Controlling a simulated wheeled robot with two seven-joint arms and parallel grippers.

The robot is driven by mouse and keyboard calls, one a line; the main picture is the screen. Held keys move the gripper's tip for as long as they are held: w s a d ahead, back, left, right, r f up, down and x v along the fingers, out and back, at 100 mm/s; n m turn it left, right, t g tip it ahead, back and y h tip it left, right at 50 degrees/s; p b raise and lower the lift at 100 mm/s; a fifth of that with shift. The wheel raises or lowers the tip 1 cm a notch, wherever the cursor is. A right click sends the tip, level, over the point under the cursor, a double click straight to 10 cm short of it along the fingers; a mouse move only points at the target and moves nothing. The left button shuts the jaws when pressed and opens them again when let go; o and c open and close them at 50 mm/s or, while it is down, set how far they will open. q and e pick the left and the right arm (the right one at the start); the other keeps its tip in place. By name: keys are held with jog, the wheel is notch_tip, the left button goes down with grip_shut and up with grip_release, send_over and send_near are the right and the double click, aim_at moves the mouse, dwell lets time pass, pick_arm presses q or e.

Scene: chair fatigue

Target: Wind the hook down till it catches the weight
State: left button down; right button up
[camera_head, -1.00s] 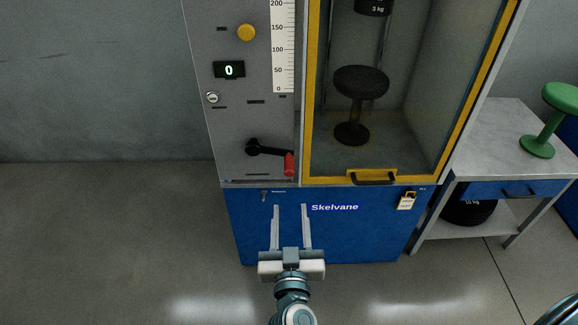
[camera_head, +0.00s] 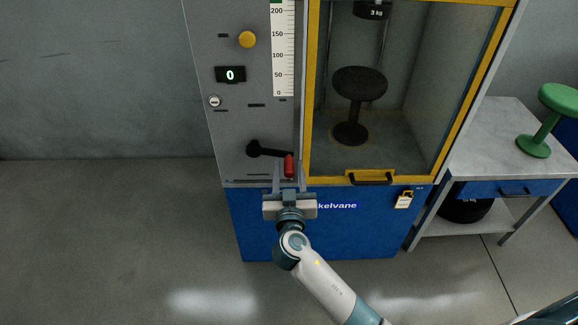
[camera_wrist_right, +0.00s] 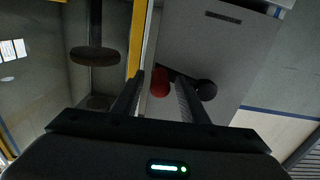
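The crank on the grey panel has a black arm (camera_head: 268,151) and a red grip (camera_head: 289,166), pointing right. My right gripper (camera_head: 290,172) is open just below the grip, its fingers pointing up on either side of it. In the right wrist view, the red grip (camera_wrist_right: 160,82) shows between the two finger ends, with gaps on both sides. A black weight marked 3 kg (camera_head: 372,11) hangs at the top edge inside the yellow-framed cabinet. The hook is not visible. My left gripper is not in view.
A black stool (camera_head: 360,85) stands in the cabinet behind a yellow-framed door (camera_head: 330,176) with a dark handle. The panel has a yellow button (camera_head: 247,39), a display (camera_head: 230,75) reading 0, and a scale (camera_head: 283,50). A side table (camera_head: 485,135) holds a green stool (camera_head: 545,122).

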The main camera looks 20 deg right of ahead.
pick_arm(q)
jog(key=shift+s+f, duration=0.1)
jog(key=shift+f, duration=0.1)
pick_arm(e)
jog(key=shift+w+d, duration=0.15)
jog(key=shift+w, duration=0.25)
grip_shut()
jog(key=shift+r, duration=0.2)
jog(key=shift+r+n+p, duration=0.5)
jog(key=shift+r+n, duration=0.15)
jog(key=shift+n, duration=0.15)
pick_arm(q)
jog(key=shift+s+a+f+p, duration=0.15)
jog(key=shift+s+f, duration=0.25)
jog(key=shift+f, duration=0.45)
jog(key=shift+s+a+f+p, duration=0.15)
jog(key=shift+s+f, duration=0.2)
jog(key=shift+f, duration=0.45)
pick_arm(e)
jog(key=shift+d+r+n, duration=0.1)
jog(key=shift+r+n, duration=0.5)
grip_release()
jog(key=shift+f, duration=0.1)
